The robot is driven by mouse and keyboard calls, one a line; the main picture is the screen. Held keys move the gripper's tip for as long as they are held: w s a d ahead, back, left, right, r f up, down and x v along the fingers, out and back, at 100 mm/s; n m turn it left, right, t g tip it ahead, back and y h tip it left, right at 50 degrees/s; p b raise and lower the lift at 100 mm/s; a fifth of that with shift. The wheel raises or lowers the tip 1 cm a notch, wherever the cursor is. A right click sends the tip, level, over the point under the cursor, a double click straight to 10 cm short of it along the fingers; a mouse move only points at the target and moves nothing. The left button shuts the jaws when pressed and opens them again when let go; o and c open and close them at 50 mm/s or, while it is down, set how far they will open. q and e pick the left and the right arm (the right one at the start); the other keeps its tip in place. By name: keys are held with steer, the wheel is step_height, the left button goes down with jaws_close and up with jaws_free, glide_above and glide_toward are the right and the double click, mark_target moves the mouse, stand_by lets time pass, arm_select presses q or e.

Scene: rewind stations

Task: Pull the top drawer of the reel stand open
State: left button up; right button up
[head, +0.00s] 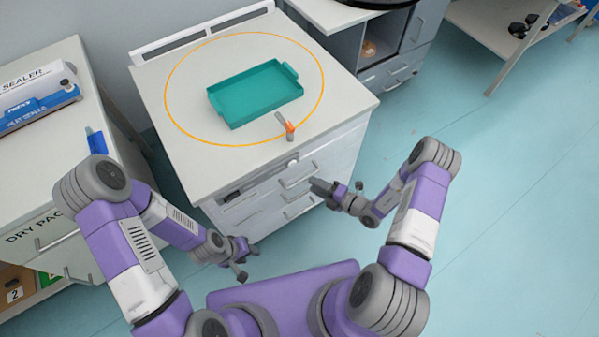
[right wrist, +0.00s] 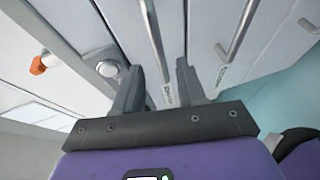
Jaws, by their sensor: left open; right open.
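A white stand with drawers (head: 337,160), apparently the reel stand, is in front of me. Its top drawer handle (head: 298,181) is a thin metal bar, with another handle below; the drawers look shut. My right gripper (head: 332,190) is open just right of the upper handle. In the right wrist view its two fingers (right wrist: 158,88) point at the drawer fronts, and one bar handle (right wrist: 153,40) shows between them. Contact cannot be told. A second handle (right wrist: 236,32) lies to the right. My left gripper (head: 243,258) is open, low in front of the stand.
A teal tray (head: 232,117) lies on the stand's top inside an orange ring line. A bench with a sealer box stands left.

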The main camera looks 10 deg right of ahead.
mark_target(303, 179)
steer(key=b+x, duration=0.1)
steer(key=x, duration=0.5)
steer(key=shift+s+a, duration=0.1)
steer(key=shift+c, duration=0.4)
jaws_close()
